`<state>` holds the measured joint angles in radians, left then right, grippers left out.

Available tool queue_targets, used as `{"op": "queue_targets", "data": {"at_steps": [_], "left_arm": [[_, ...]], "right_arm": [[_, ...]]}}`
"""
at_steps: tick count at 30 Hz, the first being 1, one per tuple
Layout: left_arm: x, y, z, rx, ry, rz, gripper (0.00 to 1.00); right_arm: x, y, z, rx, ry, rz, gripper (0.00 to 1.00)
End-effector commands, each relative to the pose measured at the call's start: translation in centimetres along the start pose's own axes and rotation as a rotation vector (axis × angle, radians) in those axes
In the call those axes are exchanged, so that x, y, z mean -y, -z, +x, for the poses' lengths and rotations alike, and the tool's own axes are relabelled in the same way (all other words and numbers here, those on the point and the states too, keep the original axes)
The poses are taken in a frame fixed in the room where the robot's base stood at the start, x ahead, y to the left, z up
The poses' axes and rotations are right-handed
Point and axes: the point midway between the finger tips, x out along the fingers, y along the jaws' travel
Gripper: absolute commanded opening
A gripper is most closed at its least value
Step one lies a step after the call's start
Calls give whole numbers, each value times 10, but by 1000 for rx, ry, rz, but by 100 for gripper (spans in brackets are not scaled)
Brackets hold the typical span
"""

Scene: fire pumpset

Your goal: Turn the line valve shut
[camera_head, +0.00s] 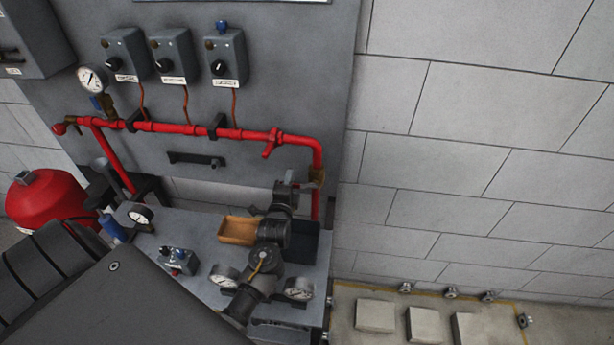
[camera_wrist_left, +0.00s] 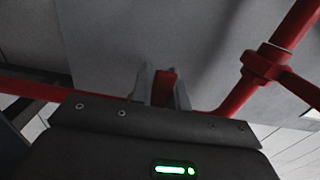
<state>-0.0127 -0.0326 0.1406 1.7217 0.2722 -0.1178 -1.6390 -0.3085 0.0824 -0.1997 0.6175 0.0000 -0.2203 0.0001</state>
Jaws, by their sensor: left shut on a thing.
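A red pipe line (camera_head: 185,129) runs across the grey panel and bends down at the right. A red valve handle (camera_head: 270,148) hangs from its right part in the head view. In the left wrist view, the two grey fingers of my left gripper (camera_wrist_left: 162,88) are shut on a small red handle-like piece (camera_wrist_left: 166,86). I cannot tell for sure which part of the line it belongs to. My left arm (camera_head: 115,295) fills the lower left of the head view; I cannot make out its fingertips there. My right gripper is not in view.
A pump (camera_head: 265,260) with gauges stands on a grey bench (camera_head: 195,228), beside an orange-brown tray (camera_head: 237,230). A red tank (camera_head: 45,198) is at the left. Switch boxes (camera_head: 172,57) and a gauge (camera_head: 92,79) sit above the pipe. The floor right has pale slabs (camera_head: 375,316).

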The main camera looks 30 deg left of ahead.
Motion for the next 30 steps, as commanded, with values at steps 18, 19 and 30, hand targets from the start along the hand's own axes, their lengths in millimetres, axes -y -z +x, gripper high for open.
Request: {"op": "queue_targets", "data": {"at_steps": [18,19,30], "left_arm": [[-2,-3,-1,2,-2,-13,39],[-2,-3,-1,1,-1,-13,39],[-5,-3,-31,1,-3,-13,39]], "right_arm": [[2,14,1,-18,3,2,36],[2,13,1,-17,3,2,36],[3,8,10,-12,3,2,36]]}}
